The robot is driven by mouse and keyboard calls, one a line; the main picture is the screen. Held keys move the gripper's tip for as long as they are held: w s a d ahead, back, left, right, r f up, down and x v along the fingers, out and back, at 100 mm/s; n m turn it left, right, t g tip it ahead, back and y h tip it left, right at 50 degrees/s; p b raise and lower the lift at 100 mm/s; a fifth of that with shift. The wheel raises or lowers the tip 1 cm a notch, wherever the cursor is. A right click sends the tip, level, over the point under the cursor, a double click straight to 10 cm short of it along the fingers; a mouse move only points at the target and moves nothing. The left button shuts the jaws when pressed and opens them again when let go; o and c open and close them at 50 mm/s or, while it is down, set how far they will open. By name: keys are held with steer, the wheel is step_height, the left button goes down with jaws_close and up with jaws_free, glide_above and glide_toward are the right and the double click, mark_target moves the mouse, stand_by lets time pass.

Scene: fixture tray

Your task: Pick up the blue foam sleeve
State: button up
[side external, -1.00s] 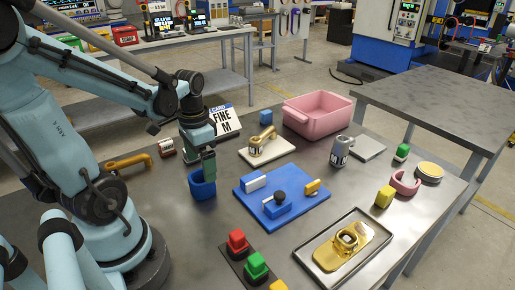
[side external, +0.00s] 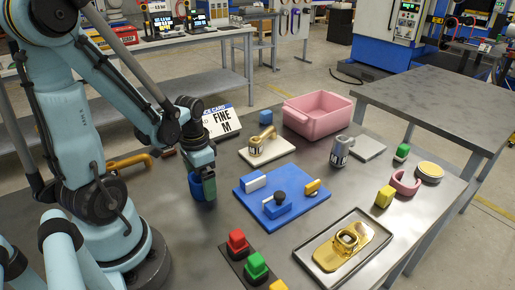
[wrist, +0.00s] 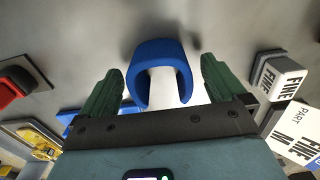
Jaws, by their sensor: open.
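The blue foam sleeve (wrist: 160,52) is a thick C-shaped ring with a pale area inside its opening. In the wrist view it lies between the green fingers of my gripper (wrist: 160,68), with a gap on each side. In the side view the sleeve (side external: 195,187) stands on the grey table, partly hidden behind my gripper (side external: 209,192), which points down at it. My gripper is open and holds nothing. Whether the fingers touch the sleeve cannot be told from the side view.
A blue fixture plate (side external: 285,212) with small blocks lies just right of my gripper. Red and green buttons (side external: 237,241) stand in front. An orange-handled tool (side external: 128,161) lies behind left. A sign (side external: 222,121) and a pink bin (side external: 317,124) stand farther back.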

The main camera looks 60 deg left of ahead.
steer(key=c, duration=0.8)
steer(key=shift+c, duration=0.2)
steer(key=shift+r, duration=0.2)
steer(key=shift+r, duration=0.9)
steer(key=shift+d+r, duration=0.25)
steer(key=shift+r, duration=0.9)
steer(key=d+r, duration=0.6)
steer(key=d, duration=0.5)
steer(key=shift+s+r, duration=0.25)
steer(key=shift+r, duration=0.05)
steer(key=shift+d, duration=0.1)
